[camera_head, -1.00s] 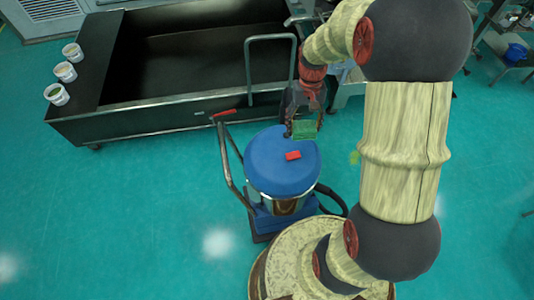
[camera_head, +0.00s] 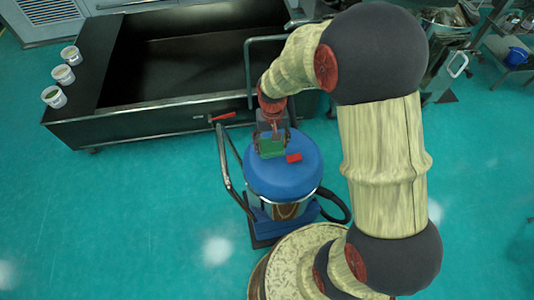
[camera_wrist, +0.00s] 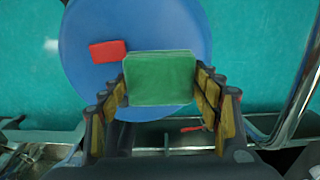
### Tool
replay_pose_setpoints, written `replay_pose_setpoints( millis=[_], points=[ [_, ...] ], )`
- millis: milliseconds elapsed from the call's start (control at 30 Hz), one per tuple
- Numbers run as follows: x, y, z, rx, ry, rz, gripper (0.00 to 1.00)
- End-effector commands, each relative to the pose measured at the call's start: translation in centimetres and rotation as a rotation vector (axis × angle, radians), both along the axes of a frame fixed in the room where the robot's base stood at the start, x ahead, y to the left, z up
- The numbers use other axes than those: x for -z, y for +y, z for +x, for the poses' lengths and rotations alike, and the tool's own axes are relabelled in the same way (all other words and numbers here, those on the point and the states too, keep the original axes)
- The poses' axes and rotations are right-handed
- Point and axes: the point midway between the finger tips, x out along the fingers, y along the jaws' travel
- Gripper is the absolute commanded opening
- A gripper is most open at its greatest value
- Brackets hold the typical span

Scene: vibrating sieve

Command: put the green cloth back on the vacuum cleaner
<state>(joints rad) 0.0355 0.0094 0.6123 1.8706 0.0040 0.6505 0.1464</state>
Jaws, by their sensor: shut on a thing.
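The green cloth (camera_head: 271,147) is a folded block held between the fingers of my gripper (camera_head: 270,141). In the wrist view the cloth (camera_wrist: 159,78) sits between the two padded fingers of my gripper (camera_wrist: 160,95), with the blue lid behind it. The vacuum cleaner (camera_head: 283,180) has a round blue lid, a shiny drum and a blue base. The lid also shows in the wrist view (camera_wrist: 180,25). The cloth is over the far left part of the lid; I cannot tell whether it touches it.
A red block (camera_head: 294,157) lies on the lid beside the cloth. The vacuum's push handle (camera_head: 226,165) rises at its left. A large dark tank (camera_head: 170,125) with white tubs (camera_head: 63,74) stands behind. The green floor at the left is clear.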

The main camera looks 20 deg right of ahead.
Motion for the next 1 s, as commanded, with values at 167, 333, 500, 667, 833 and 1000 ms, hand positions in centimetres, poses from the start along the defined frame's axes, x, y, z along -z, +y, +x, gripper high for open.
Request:
replay_pose_setpoints(
  millis=[167,333,500,667,833,1000],
  points=[
    [1.0,0.8,0.2,0.000,0.000,0.000,0.39],
    [2.5,1.6,0.3,0.000,0.002,0.000,0.39],
    [4.8,1.5,0.3,0.001,0.001,0.000,0.39],
    [4.8,1.5,0.3,0.001,0.000,0.000,0.39],
    [4.8,1.5,0.3,0.001,0.000,0.000,0.67],
    [4.8,1.5,0.3,0.001,0.000,0.000,0.77]
  ],
)
